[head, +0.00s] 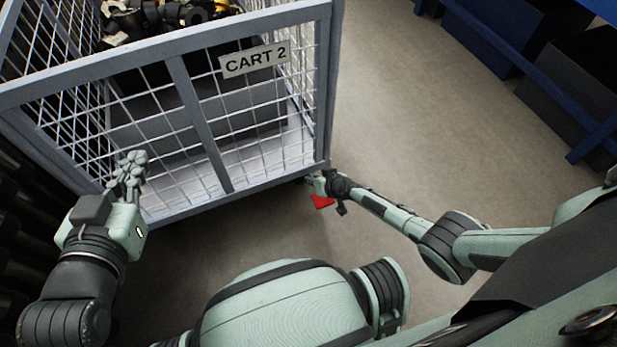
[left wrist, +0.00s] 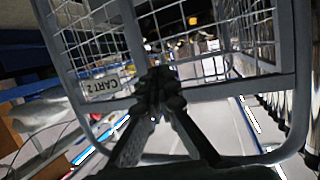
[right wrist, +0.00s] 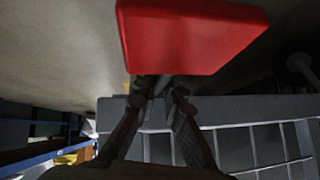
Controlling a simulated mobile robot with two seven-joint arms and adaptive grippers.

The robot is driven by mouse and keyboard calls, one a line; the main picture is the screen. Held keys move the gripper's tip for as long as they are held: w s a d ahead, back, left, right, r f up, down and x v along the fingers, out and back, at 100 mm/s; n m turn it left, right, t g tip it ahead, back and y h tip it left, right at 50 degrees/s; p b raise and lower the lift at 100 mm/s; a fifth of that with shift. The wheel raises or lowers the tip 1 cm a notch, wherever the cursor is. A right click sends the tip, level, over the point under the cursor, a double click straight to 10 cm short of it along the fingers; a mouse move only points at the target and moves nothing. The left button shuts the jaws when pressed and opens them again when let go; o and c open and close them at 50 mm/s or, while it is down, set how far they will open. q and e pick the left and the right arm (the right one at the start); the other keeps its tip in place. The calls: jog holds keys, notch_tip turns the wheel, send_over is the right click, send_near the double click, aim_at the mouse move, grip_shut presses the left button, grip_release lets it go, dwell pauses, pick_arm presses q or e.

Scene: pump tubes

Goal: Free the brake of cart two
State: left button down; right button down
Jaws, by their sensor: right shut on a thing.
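Cart two is a grey wire-mesh cage cart (head: 180,85) with a "CART 2" plate (head: 254,61) on its near side. Its red brake pedal (head: 321,202) sticks out low at the near right corner, and it fills the top of the right wrist view (right wrist: 190,38). My right gripper (head: 318,184) is down at that corner, shut on the pedal's edge. My left gripper (head: 130,170) is in front of the cart's near mesh, toward its left. Its fingers meet in the left wrist view (left wrist: 158,88), with nothing visible between them. The wheel by the pedal is mostly hidden.
Dark and brass parts (head: 165,15) lie in the cart. Blue racking with dark bins (head: 575,85) stands at the right. The floor (head: 400,110) between cart and racking is clear. Dark shelving stands close at the left.

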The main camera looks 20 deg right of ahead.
pick_arm(q)
jog(key=s+a+f+g+y+p, duration=0.1)
jog(key=s+a+f+g+y, duration=0.1)
jog(key=a+f, duration=0.4)
jog(key=shift+s+f+n+g, duration=0.3)
jog(key=shift+s+f+g, duration=0.1)
jog(key=shift+s+g, duration=0.6)
pick_arm(e)
jog(key=shift+r+g, duration=0.15)
jog(key=shift+g, duration=0.35)
pick_arm(q)
jog(key=shift+w, duration=0.15)
pick_arm(e)
jog(key=c, duration=1.6)
grip_release()
jog(key=shift+s+r, duration=0.1)
